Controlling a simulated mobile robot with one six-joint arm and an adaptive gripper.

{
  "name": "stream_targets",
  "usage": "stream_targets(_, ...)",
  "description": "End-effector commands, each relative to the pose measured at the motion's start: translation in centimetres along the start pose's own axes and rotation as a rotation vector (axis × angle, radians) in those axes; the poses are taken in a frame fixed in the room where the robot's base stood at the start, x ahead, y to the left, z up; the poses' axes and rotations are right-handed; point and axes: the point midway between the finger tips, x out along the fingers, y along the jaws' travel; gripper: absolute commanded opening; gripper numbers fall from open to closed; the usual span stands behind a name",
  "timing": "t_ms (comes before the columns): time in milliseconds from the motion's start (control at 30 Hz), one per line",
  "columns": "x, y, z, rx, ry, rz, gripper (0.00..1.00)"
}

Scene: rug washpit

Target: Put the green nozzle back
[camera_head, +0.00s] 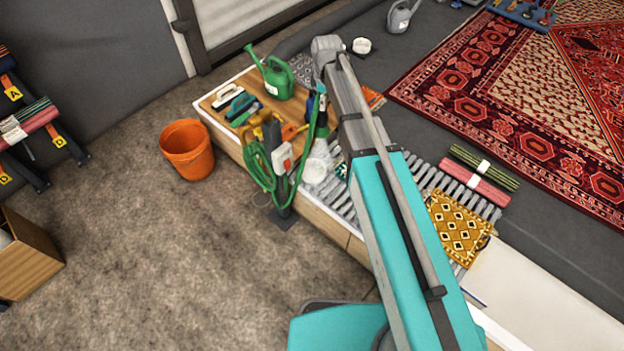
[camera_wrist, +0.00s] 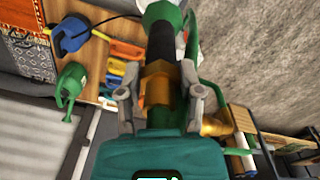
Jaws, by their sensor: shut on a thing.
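My gripper (camera_wrist: 158,90) is shut on the green nozzle (camera_wrist: 160,14), with one finger on each side of its brass-coloured collar. The nozzle's dark grip section and green end point away from me in the wrist view. In the head view my arm hides most of the gripper and nozzle. A green hose (camera_head: 308,135) runs down from there to a coil (camera_head: 260,168) beside a dark stand (camera_head: 283,192) with a white and orange box on it. A yellow-brown part (camera_head: 271,132) shows by the coil. Whether the nozzle's holder is there, I cannot tell.
A green watering can (camera_head: 279,80) and brushes (camera_head: 238,103) are on the wooden bench top (camera_head: 215,115). An orange bucket (camera_head: 187,150) stands on the floor at left. Rolled rugs (camera_head: 475,185) and a yellow mat (camera_head: 458,225) lie at right. Floor before the stand is clear.

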Motion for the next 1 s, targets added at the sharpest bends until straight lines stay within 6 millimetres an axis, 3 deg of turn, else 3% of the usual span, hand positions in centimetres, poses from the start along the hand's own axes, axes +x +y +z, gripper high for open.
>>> stream_targets(33, 1.8, -0.4, 0.5, -0.007, 0.0, 0.0, 0.0)
stream_targets(100, 2.9, -0.8, 0.9, -0.016, 0.001, 0.0, 0.0)
stream_targets(1000, 17.0, -5.1, 6.4, -0.14, 0.004, 0.001, 0.0)
